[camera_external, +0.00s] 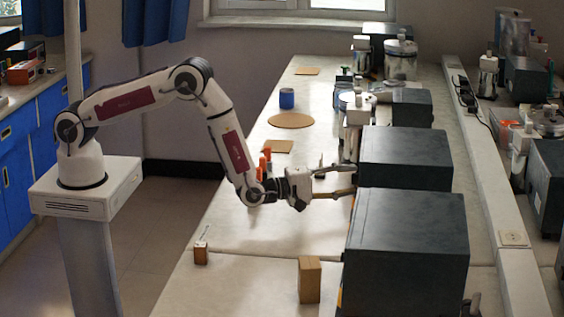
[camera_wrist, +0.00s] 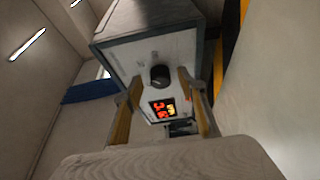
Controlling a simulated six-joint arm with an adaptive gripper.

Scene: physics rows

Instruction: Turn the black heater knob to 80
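The black heater knob (camera_wrist: 160,76) is on the pale front panel of a dark box-shaped heater (camera_wrist: 148,14). A small display (camera_wrist: 161,109) with red and yellow digits sits by the knob; I cannot read them surely. In the wrist view my gripper (camera_wrist: 158,79) is open, with one finger on each side of the knob and gaps visible. I cannot tell how far the tips are from the panel. In the external view my gripper (camera_external: 350,181) reaches toward the middle dark box (camera_external: 405,160); the knob is hidden there.
Another large dark box (camera_external: 407,240) stands close in front, and a smaller one (camera_external: 411,108) behind. A wooden block (camera_external: 309,279) and a small brown block (camera_external: 201,253) stand on the near bench. Orange-capped items (camera_external: 264,163) stand behind my wrist. The bench's left side is mostly clear.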

